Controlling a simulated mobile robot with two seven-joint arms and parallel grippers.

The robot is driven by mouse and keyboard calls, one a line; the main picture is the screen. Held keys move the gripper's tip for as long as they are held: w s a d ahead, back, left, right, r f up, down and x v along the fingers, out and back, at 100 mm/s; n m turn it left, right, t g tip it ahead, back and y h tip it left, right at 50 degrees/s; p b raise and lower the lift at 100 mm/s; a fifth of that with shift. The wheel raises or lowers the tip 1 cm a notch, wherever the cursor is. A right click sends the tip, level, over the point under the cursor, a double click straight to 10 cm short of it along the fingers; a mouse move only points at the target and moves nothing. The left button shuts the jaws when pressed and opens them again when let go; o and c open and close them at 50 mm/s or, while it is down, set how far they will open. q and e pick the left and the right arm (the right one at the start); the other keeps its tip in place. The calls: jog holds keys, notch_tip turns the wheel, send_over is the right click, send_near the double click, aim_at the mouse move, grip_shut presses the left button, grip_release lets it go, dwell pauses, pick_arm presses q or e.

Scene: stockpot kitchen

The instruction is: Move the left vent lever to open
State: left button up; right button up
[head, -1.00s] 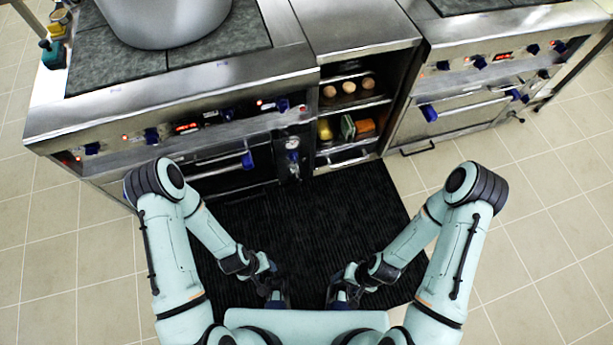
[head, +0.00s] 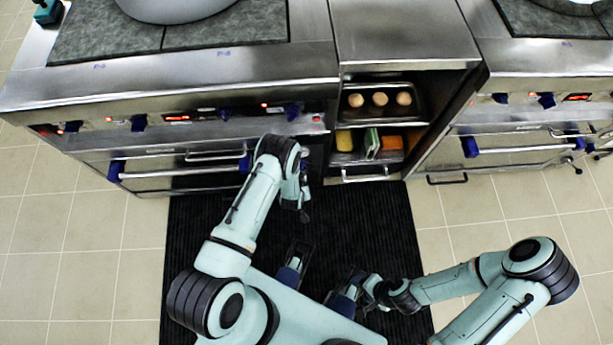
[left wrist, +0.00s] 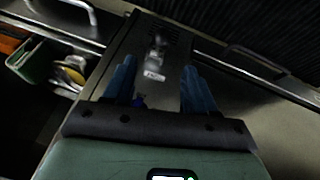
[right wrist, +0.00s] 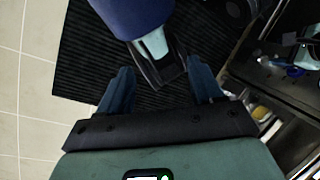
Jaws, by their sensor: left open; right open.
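The narrow dark panel (left wrist: 140,38) between the left oven and the open shelf shows in the left wrist view. My right gripper (right wrist: 160,68) is open and empty, low over the black mat, away from the panel.
The left oven door (head: 205,165) with its bar handle is left of my left arm. An open shelf (head: 385,145) holds eggs and coloured items to the right. A second stove (head: 540,120) stands further right. A black mat (head: 225,225) covers the floor in front.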

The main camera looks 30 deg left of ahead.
pick_arm(q)
jog(key=b+x, duration=0.3)
jog(key=x, duration=0.7)
jog(key=shift+s+f, duration=0.1)
jog(key=shift+f, duration=0.05)
jog(key=shift+w+f+b, duration=0.35)
jog(key=shift+f+b, duration=0.15)
pick_arm(e)
jog(key=shift+t+h, duration=0.3)
jog(key=shift+t, duration=0.4)
jog(key=shift+w+d+f, duration=0.2)
jog(key=shift+w+f, duration=0.4)
jog(key=shift+f, duration=0.15)
jog(key=shift+w+d+f, duration=0.15)
jog(key=shift+w+f, duration=0.4)
jog(key=shift+f, duration=0.15)
jog(key=shift+w+d+f, duration=0.2)
jog(key=shift+w+f, duration=0.4)
jog(key=shift+f, duration=0.15)
pick_arm(q)
grip_shut()
